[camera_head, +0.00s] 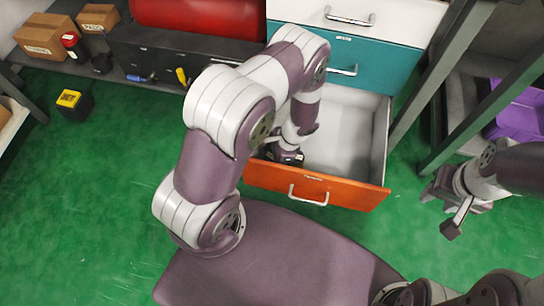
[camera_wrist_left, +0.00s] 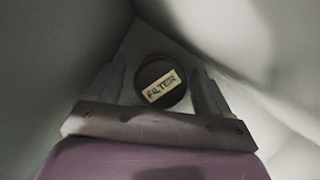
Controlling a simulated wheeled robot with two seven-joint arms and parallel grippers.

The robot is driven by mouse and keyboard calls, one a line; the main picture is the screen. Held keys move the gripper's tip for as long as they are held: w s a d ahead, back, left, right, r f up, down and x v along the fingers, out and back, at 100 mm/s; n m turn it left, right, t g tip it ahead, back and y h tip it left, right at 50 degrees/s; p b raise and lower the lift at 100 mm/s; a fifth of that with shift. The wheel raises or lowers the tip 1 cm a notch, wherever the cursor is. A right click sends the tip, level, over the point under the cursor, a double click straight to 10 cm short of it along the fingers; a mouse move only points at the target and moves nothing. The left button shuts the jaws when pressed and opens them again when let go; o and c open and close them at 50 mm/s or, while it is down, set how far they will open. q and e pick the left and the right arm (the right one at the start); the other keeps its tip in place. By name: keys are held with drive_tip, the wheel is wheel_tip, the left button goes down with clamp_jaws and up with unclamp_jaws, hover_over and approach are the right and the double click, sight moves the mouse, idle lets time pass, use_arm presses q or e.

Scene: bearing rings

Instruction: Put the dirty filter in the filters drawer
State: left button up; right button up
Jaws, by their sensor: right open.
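The filter (camera_wrist_left: 160,86), a dark round piece with a pale label reading FILTER, shows in the left wrist view in a corner between grey walls. My left gripper (camera_wrist_left: 157,66) has its fingers apart, one on each side of the filter, with gaps visible. In the head view my left arm reaches down into the open drawer (camera_head: 345,191) with the orange front, and the left gripper (camera_head: 284,155) is low near the drawer's left side. The filter cannot be made out there. My right gripper (camera_head: 450,207) is open and empty, right of the drawer.
A teal drawer (camera_head: 378,62) and a white drawer (camera_head: 398,18) above are closed. A grey rack post (camera_head: 440,75) stands to the right, with a purple bin (camera_head: 520,112) behind. Boxes (camera_head: 45,36) sit on a shelf at left. A yellow-black item (camera_head: 72,103) lies on the green floor.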

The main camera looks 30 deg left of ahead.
use_arm(q)
drive_tip(key=w+d+r+n+t+h+p, duration=0.1)
drive_tip(key=d+r+n+p, duration=0.2)
drive_tip(key=r, duration=1)
drive_tip(key=w+r+n+t+h+p, duration=0.1)
drive_tip(key=r+n+p, duration=0.25)
drive_tip(key=r, duration=0.95)
drive_tip(key=s+r+n+t+h, duration=0.1)
drive_tip(key=s+r+n+t, duration=0.1)
drive_tip(key=s+r+n, duration=0.2)
wheel_tip(320, 180, up, 4)
drive_tip(key=shift+s+a+r+h, duration=0.1)
drive_tip(key=shift+s+a+h, duration=0.25)
drive_tip(key=shift+s, duration=0.75)
